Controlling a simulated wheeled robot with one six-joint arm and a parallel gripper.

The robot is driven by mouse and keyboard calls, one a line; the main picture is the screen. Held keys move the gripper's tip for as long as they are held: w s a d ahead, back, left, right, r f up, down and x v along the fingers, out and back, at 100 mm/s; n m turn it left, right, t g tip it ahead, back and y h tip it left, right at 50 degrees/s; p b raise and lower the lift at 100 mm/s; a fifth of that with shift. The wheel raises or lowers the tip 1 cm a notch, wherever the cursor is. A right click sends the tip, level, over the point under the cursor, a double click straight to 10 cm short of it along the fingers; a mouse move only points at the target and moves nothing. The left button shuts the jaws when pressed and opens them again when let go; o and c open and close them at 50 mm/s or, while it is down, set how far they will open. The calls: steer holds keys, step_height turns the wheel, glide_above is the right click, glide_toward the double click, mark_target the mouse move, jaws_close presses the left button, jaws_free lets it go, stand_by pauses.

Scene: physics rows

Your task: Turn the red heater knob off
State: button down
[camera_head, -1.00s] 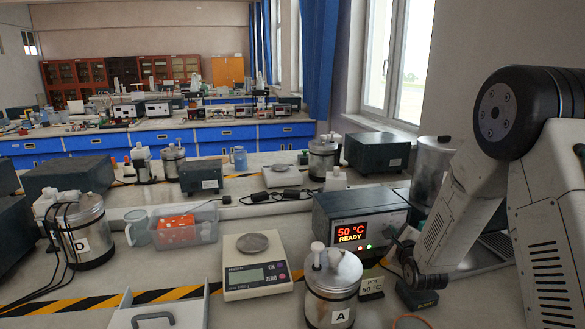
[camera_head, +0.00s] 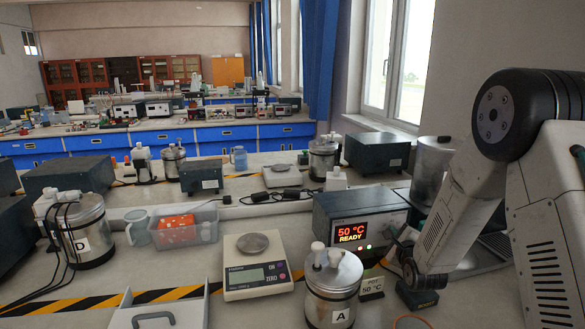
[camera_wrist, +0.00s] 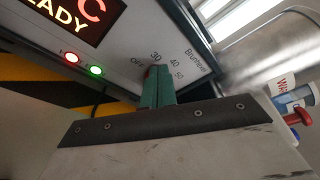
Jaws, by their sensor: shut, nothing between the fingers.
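The heater (camera_head: 355,215) is a dark box with a lit display reading 50 °C READY, standing right of centre in the head view. In the wrist view its panel (camera_wrist: 125,55) shows a dial marked OFF, 30, 40 and 50. My gripper (camera_wrist: 156,75) has its green fingers together, empty, in front of the dial. A sliver of the red knob (camera_wrist: 147,73) shows beside the fingertips near OFF. The rest of the knob is hidden behind them, so its pointer and any contact cannot be told.
Metal pot A (camera_head: 333,290) stands in front of the heater, beside a small POT 50 °C sign (camera_head: 372,287). A white scale (camera_head: 257,270) is to the left. A steel vessel (camera_head: 430,170) stands behind the heater. A red-capped item (camera_wrist: 298,116) is at the wrist view's right.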

steer(key=shift+a+f, duration=0.35)
steer(key=shift+f, duration=0.15)
steer(key=shift+s, duration=0.1)
steer(key=shift+s+a+r, duration=0.1)
steer(key=shift+a+r, duration=0.1)
steer(key=shift+a, duration=0.15)
steer(key=shift+s+d, duration=0.2)
steer(key=shift+s, duration=0.75)
steer(key=shift+s+d, duration=0.25)
steer(key=shift+s, duration=0.75)
steer(key=shift+s+d, duration=0.2)
steer(key=shift+s, duration=0.75)
